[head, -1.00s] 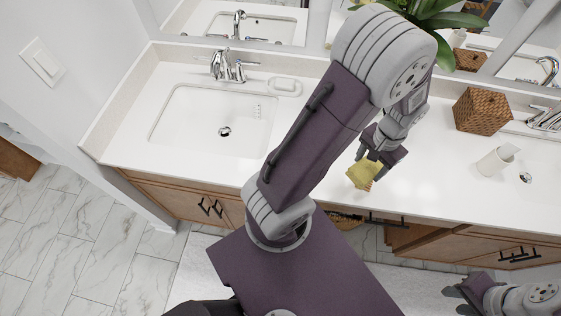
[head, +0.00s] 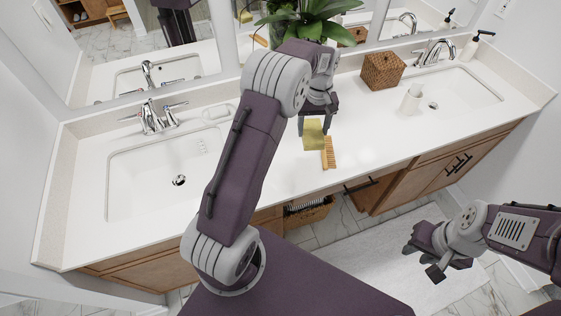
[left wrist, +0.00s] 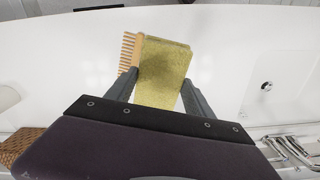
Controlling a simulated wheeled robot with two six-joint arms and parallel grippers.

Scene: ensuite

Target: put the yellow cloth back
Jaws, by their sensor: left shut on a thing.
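The yellow cloth (head: 313,136) looks like a flat, folded rectangle. My left gripper (head: 316,118) is shut on it, over the white counter between the two sinks. In the left wrist view the cloth (left wrist: 164,75) sits between the two fingers and extends out past their tips. I cannot tell whether the cloth touches the counter. My right gripper (head: 428,258) is open and empty, in front of the counter, away from the cloth.
A plant (head: 305,15) stands behind my left arm. The left sink (head: 150,185) and right sink (head: 460,92) flank the counter (head: 375,135). A basket (head: 309,212) sits below the front edge.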

